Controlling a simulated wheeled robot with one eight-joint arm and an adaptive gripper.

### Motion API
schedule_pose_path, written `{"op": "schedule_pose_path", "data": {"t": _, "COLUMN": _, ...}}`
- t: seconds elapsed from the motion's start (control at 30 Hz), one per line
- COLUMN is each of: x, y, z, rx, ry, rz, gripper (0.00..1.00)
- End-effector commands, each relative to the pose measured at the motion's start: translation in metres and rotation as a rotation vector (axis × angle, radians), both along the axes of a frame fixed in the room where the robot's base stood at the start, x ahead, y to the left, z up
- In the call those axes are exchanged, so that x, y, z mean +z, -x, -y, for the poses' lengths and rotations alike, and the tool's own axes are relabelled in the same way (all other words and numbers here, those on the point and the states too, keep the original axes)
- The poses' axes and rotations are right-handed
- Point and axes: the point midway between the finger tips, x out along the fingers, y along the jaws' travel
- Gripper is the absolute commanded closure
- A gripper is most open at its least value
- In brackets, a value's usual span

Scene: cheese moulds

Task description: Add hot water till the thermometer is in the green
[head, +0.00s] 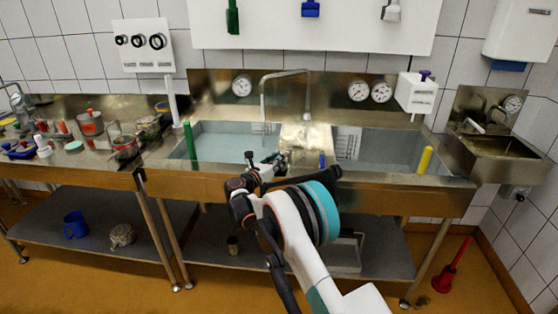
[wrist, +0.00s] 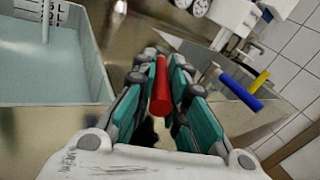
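A red handle (wrist: 160,88) lies between the teal finger pads of my gripper (wrist: 163,75) in the wrist view. The pads sit close on both sides and look shut on it. In the head view my gripper (head: 268,168) is at the front of the counter between two basins, and hides the red handle. A blue handle (wrist: 240,91) is to its right. The left basin (wrist: 104,80) holds pale water. An arched spout (head: 286,72) reaches over it; I cannot see a clear stream. Round dials (head: 241,86) (head: 358,91) are on the backsplash; their readings and any green zone are too small to read.
A green upright rod (head: 189,141) stands at the left basin, a yellow one (head: 425,159) at the right basin (head: 385,150). Pots and jars (head: 90,123) crowd the left counter. A small sink (head: 500,146) is at far right. A lower shelf (head: 205,232) runs below.

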Motion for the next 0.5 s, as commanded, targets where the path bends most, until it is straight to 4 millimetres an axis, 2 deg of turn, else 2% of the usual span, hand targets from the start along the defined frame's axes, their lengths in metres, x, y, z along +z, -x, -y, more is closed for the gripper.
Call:
{"op": "schedule_pose_path", "data": {"t": 0.27, "x": -0.0006, "y": 0.0005, "z": 0.0009, "rx": 0.004, "ry": -0.002, "rz": -0.001, "gripper": 1.00}}
{"op": "schedule_pose_path", "data": {"t": 0.5, "x": -0.0006, "y": 0.0035, "z": 0.0077, "rx": 0.081, "ry": -0.002, "rz": -0.001, "gripper": 1.00}}
